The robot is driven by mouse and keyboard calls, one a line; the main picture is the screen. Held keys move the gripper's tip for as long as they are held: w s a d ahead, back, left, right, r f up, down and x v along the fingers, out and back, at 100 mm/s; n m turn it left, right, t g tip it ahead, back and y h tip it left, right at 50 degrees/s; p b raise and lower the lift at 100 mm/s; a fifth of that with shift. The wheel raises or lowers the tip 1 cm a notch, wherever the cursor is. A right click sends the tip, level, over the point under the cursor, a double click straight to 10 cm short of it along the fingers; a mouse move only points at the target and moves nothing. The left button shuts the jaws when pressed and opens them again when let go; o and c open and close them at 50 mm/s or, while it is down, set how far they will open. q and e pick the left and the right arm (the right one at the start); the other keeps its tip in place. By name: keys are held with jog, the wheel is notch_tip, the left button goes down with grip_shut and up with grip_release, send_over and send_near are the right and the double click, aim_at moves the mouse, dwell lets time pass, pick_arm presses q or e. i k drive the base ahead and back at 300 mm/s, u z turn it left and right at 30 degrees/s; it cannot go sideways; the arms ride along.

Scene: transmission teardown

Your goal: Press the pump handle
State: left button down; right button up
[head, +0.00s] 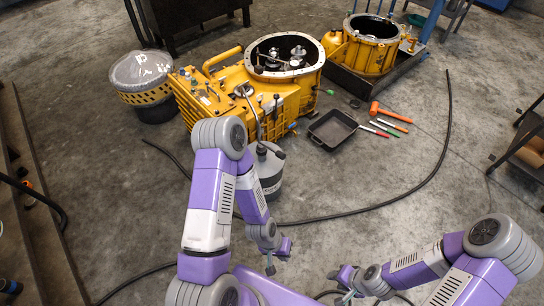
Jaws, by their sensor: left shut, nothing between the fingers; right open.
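The pump (268,170) looks like a grey and white canister with dark fittings on top, standing on the floor in front of the yellow gearbox. A thin grey rod (253,115) rises from its top toward the gearbox; I cannot tell whether this is the handle. My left arm hides the pump's left side. My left gripper (273,262) is shut and empty, lower in the picture than the pump and apart from its top. My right gripper (342,282) is open and empty at the bottom centre, away from the pump.
The yellow gearbox (190,104) stands behind the pump. A black tray (333,129), an orange mallet (390,116) and several coloured tools lie to the right. A black hose (440,150) curves across the floor. A clear-topped yellow basket (143,80) stands left. The right floor is mostly free.

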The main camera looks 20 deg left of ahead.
aim_at(279, 154)
jog(key=u, duration=0.55)
jog(key=i, duration=1.15)
jog(key=z, duration=0.55)
